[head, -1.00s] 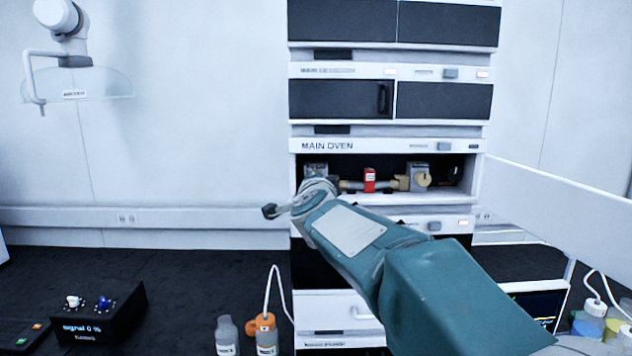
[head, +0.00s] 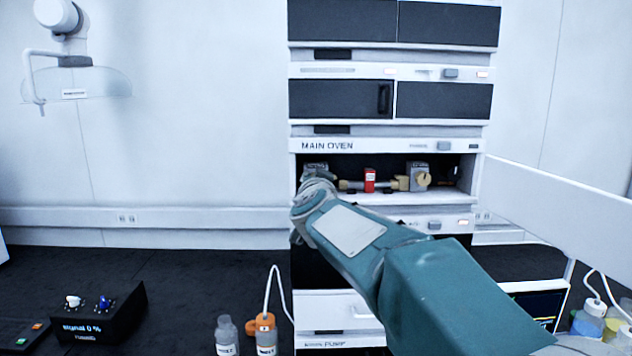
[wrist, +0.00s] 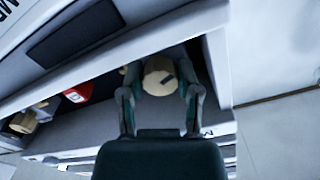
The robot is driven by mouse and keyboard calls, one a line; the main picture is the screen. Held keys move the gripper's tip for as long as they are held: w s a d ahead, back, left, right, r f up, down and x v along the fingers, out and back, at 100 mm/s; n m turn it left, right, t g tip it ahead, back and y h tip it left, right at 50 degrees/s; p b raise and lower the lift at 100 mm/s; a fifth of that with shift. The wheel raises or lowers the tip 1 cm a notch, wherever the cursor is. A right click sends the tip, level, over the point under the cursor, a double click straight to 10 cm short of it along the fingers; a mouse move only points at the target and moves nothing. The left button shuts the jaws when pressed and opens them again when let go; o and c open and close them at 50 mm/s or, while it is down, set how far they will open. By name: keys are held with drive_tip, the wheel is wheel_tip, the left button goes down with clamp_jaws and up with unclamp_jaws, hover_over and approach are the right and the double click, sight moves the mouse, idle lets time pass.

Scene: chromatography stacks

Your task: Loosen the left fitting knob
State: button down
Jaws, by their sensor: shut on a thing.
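The left fitting knob (wrist: 160,80) is a round tan knob with a dark mark on its face, inside the open main oven compartment. My gripper (wrist: 159,74) is shut on it in the wrist view, with one finger on each side. In the head view my wrist and arm cover the left knob and the gripper; only the top of the left grey fitting block (head: 315,167) shows. The right fitting knob (head: 424,180) is tan and sits at the other end of the column.
A red labelled block (head: 370,180) sits on the line between the fittings. The oven's walls and shelf edge (head: 440,202) surround the space closely. A white panel (head: 560,200) juts out at right. Bottles (head: 227,337) and a signal box (head: 100,315) stand below left.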

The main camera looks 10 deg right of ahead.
drive_tip(key=shift+f+n, duration=0.35)
drive_tip(key=shift+n, duration=0.05)
drive_tip(key=shift+c, duration=1.5)
unclamp_jaws()
drive_tip(key=shift+w+a, duration=0.1)
drive_tip(key=shift+r, duration=0.15)
drive_tip(key=shift+s+r, duration=0.1)
drive_tip(key=shift+s, duration=0.15)
drive_tip(key=s+a, duration=0.2)
drive_tip(key=s, duration=0.9)
drive_tip(key=shift+s+a, duration=0.15)
drive_tip(key=shift+a, duration=0.05)
drive_tip(key=shift+s, duration=0.1)
